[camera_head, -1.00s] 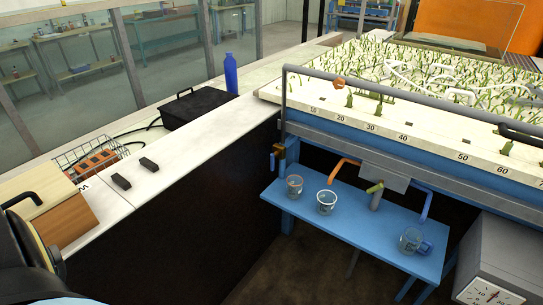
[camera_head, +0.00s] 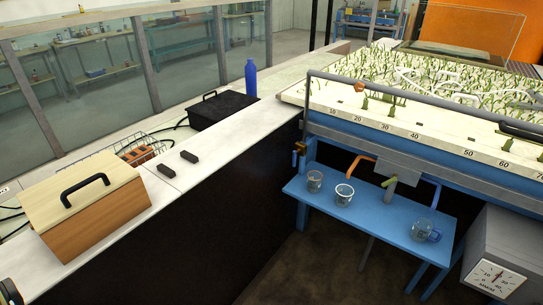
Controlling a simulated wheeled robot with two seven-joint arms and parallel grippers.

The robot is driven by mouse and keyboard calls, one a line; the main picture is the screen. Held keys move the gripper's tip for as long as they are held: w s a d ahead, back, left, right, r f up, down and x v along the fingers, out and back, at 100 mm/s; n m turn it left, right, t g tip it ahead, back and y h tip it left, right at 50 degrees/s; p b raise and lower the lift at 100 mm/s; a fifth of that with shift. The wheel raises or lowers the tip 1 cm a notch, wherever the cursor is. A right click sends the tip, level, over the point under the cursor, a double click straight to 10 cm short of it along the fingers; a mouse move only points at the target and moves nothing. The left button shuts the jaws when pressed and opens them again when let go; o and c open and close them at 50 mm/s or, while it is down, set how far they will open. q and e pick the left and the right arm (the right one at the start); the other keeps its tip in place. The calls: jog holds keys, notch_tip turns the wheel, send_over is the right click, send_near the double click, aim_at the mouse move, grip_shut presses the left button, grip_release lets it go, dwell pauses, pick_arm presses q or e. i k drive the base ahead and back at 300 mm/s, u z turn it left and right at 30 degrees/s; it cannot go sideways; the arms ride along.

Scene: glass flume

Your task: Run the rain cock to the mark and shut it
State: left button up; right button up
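A small brass-coloured fitting (camera_head: 300,147), possibly the rain cock, sits at the near left corner of the planted flume bed (camera_head: 345,110). It is too small to tell its setting or any mark. A white dial (camera_head: 495,278) with a needle is on the grey box (camera_head: 505,240) at the lower right; its lettering is too small to read surely. Neither gripper is clearly in view. Only a dark rounded piece, perhaps part of my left arm, shows at the lower left edge, far from the fitting.
A wooden box (camera_head: 95,205) with a black handle stands on the left counter (camera_head: 215,155), near two black blocks (camera_head: 180,160), a wire basket, a black case (camera_head: 223,108) and a blue bottle (camera_head: 251,78). A blue shelf (camera_head: 385,215) under the bed carries several glass vessels.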

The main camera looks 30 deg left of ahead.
aim_at(294, 154)
jog(key=u, duration=0.3)
jog(key=i, duration=1.15)
jog(key=z, duration=0.4)
